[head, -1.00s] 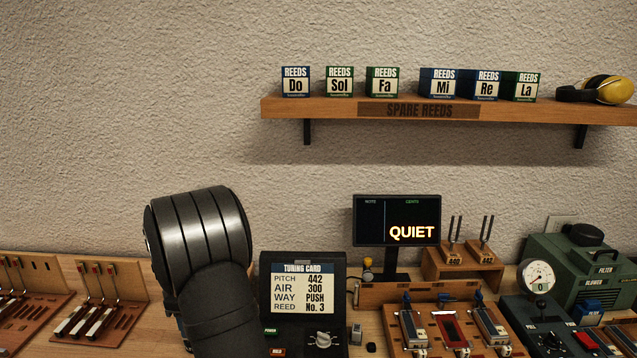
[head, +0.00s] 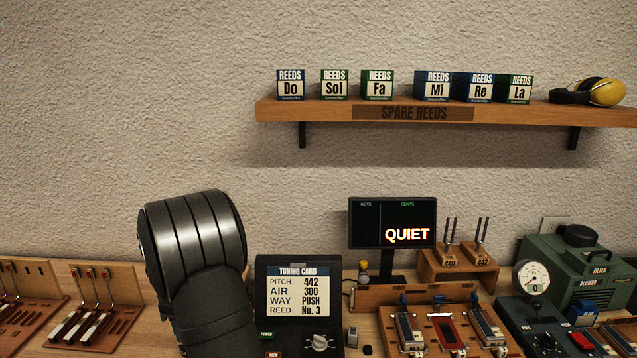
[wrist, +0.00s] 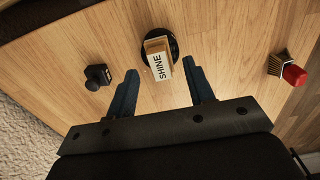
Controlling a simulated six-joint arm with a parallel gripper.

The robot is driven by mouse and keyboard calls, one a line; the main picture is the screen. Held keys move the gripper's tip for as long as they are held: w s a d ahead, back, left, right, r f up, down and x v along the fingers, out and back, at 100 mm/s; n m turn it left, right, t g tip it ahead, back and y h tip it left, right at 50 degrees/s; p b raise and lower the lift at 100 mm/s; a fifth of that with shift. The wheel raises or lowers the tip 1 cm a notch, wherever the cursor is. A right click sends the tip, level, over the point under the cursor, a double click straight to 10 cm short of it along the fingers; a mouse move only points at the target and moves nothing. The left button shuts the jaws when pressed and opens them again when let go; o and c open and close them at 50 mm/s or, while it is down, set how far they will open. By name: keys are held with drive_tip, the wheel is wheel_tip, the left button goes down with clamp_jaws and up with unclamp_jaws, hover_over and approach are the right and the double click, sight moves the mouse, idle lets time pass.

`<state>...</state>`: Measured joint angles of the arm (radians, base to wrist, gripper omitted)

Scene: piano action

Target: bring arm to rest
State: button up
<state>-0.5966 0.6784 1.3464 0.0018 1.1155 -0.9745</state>
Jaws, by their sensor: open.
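My gripper (wrist: 163,92) shows in the wrist view with its two blue-grey fingers spread apart and nothing between the tips. In the head view, my dark arm link rises at the lower left of the middle, and the gripper itself is out of that picture.
In the wrist view, a small black object (wrist: 97,76) lies left and a red-handled brush (wrist: 293,74) right. In the head view, the tuning card (head: 297,290), a screen reading QUIET (head: 392,222), reed holders (head: 446,330) and a green blower (head: 583,262) crowd the bench. A shelf (head: 330,112) holds reed boxes.

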wheel_tip(320, 180, down, 3)
drive_tip(key=shift+r, duration=0.2)
wheel_tip(320, 180, up, 12)
wheel_tip(320, 180, down, 12)
drive_tip(key=shift+r, duration=0.1)
wheel_tip(320, 180, up, 4)
drive_tip(key=shift+f, duration=0.15)
drive_tip(key=d+r, duration=0.7)
drive_tip(key=d, duration=0.5)
drive_tip(key=shift+n, duration=0.6)
drive_tip(key=s+a+f, duration=0.3)
drive_tip(key=s+a, duration=0.2)
drive_tip(key=a, duration=0.6)
drive_tip(key=s+a+f, duration=0.3)
drive_tip(key=s+a, duration=0.2)
drive_tip(key=a, duration=0.5)
drive_tip(key=s+a+f, duration=0.2)
drive_tip(key=s+a, duration=0.3)
drive_tip(key=a, duration=0.6)
drive_tip(key=shift+s+a+f, duration=0.25)
drive_tip(key=shift+a+f, duration=0.1)
drive_tip(key=shift+f, duration=0.05)
